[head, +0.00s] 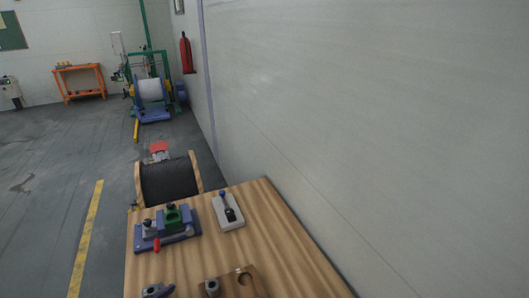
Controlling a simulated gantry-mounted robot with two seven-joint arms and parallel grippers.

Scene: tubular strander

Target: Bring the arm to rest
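Neither of my arms nor my grippers shows in the head view. A wooden-topped table (285,240) fills the lower middle. On it stand a blue fixture with a green block (176,218) and a red-tipped handle, and a pale block with a blue-knobbed lever (228,211). A brown wooden holder with a round hole (236,284) lies at the near edge, with a small grey part on its left side. Another grey and blue part (157,291) is cut off by the bottom edge.
A black cable reel with wooden flanges (168,182) stands just beyond the table. A blue and green machine with a pale spool (151,91) is farther back. A pale wall (380,120) closes off the right. Open grey floor (45,190) with a yellow line lies left.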

